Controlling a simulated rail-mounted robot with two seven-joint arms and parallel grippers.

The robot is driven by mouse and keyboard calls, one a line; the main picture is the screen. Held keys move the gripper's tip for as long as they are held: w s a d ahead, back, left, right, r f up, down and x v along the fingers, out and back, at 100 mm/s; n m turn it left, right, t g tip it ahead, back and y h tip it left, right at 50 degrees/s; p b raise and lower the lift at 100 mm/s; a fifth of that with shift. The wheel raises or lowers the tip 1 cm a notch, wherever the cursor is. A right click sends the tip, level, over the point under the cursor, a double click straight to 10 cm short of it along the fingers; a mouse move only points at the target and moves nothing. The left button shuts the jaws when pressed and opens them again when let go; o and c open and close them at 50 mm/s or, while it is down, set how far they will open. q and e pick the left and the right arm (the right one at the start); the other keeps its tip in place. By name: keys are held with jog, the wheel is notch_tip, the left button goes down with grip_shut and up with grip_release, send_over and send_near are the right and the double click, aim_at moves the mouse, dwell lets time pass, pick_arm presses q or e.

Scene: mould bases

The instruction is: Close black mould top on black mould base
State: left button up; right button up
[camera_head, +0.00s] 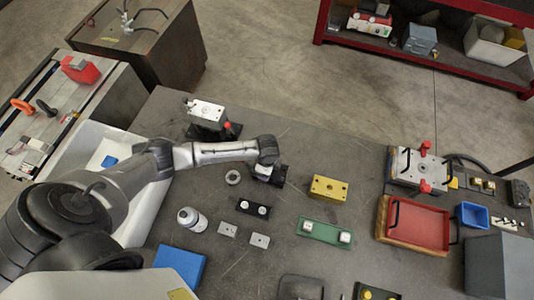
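A small black mould base (253,208) with two pale round pins lies on the grey table, left of the middle. My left gripper (270,175) points down just above and beyond it, apart from it in the picture. Its fingers are small and dark, so I cannot tell whether they are open or shut. I cannot make out a separate black mould top; any at the fingers blends with the dark gripper. Another dark block (377,292) with yellow pins is cut off at the bottom edge. My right gripper is not in view.
A red tray (418,226) and a clamp fixture (420,168) stand right. Table between is clear.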

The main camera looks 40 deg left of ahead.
pick_arm(q)
jog(key=shift+f, duration=0.15)
dwell(0.3)
jog(key=o, duration=1.3)
jog(key=shift+w, duration=0.1)
jog(key=shift+o, duration=0.8)
jog(key=shift+f, duration=0.1)
notch_tip(320, 180, up, 14)
jog(key=b, duration=0.1)
